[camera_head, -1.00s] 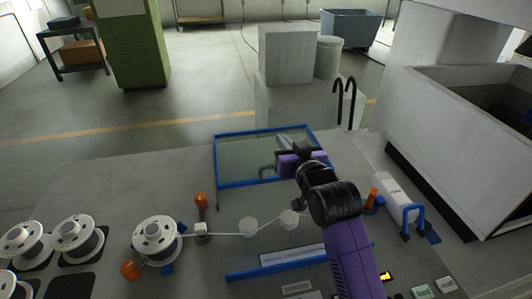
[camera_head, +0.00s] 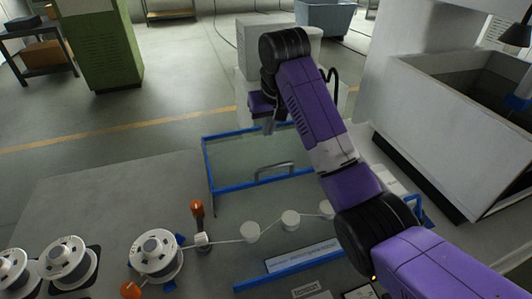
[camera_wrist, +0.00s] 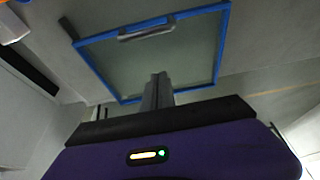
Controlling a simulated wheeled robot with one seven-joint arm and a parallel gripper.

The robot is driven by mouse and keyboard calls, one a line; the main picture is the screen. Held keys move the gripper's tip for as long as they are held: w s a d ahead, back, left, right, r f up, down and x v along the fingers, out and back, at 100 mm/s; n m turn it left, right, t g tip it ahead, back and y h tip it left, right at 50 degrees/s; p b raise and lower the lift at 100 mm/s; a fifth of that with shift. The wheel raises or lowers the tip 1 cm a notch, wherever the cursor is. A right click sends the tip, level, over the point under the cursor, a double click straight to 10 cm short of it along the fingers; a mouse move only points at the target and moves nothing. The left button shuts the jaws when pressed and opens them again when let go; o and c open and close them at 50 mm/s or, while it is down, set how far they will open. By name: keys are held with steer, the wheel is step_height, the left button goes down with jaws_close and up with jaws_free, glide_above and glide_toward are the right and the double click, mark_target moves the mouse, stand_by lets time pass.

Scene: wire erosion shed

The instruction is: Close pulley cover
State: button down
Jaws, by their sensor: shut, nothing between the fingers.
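The pulley cover is a clear panel in a blue frame (camera_head: 207,163), standing open behind the row of white pulleys (camera_head: 290,219) in the head view. Its grey handle (camera_head: 275,167) is near its front edge. The cover also shows in the wrist view (camera_wrist: 120,62), with the handle (camera_wrist: 147,32) at its top. My gripper (camera_head: 270,126) is above the cover's far edge, and its fingers look together and empty. In the wrist view the fingers (camera_wrist: 157,88) overlap the frame's lower edge; whether they touch it I cannot tell. My arm hides the cover's right part.
A large white tank (camera_head: 430,120) stands at the right.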

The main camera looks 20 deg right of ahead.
steer(key=p, duration=0.2)
glide_above(269, 176)
steer(key=w, duration=0.4)
step_height(269, 176, down, 10)
steer(key=shift+w+r, duration=0.1)
steer(key=shift+r, duration=0.1)
steer(key=shift+s+f+p, duration=0.15)
steer(key=shift+s+p, duration=0.45)
steer(key=shift+s, duration=0.35)
steer(key=shift+s+f+p, duration=0.1)
steer(key=shift+s+p, duration=0.5)
steer(key=shift+s, duration=0.45)
steer(key=shift+f, duration=0.15)
